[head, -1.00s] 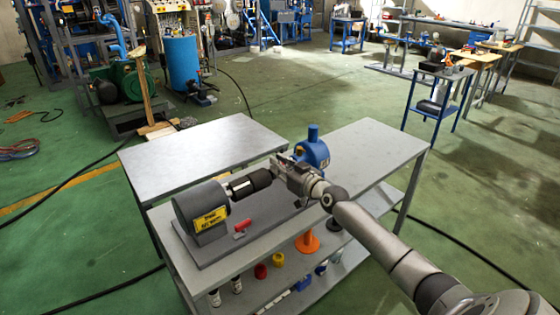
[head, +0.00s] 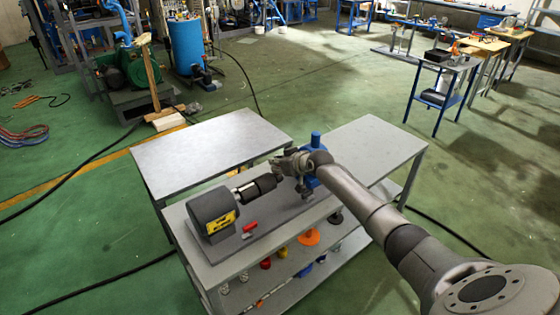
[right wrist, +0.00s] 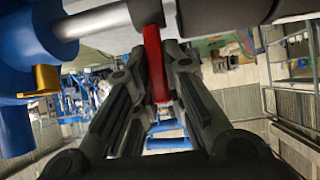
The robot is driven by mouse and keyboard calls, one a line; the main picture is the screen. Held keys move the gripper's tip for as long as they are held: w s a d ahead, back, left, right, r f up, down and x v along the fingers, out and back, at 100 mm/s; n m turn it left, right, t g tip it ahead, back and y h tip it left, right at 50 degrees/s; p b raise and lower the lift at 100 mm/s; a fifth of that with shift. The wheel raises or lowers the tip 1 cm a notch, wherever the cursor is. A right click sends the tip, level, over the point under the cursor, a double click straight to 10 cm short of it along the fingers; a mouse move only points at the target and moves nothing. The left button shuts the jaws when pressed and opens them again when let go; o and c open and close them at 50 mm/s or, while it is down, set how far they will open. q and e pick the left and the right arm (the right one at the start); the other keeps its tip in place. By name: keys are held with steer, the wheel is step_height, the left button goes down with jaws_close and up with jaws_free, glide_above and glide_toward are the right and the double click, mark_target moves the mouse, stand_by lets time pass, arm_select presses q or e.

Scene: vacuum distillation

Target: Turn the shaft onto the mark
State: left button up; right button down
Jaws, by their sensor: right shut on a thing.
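A dark grey motor (head: 212,212) with a yellow label sits on a base plate on the bench. A shaft with a dark coupling (head: 262,184) runs from it toward a blue pump (head: 313,142). My right gripper (head: 284,166) is at the pump end of the shaft, and its arm hides part of the pump. In the right wrist view the bright shaft (right wrist: 92,21) and dark coupling (right wrist: 270,9) cross the top. A red bar (right wrist: 155,66) stands out from the shaft, and my right gripper (right wrist: 157,62) is shut on it. I cannot make out the mark. My left gripper is not in view.
A small red piece (head: 250,226) lies on the base plate beside the motor. The grey bench (head: 378,140) has a lower shelf holding an orange piece (head: 309,237) and several small things. Another grey table (head: 205,150) stands behind, its top clear.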

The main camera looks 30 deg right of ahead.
steer(key=shift+w+g, duration=0.5)
steer(key=shift+g, duration=0.3)
steer(key=c, duration=1.5)
jaws_free()
steer(key=shift+v, duration=6)
steer(key=shift+a, duration=0.1)
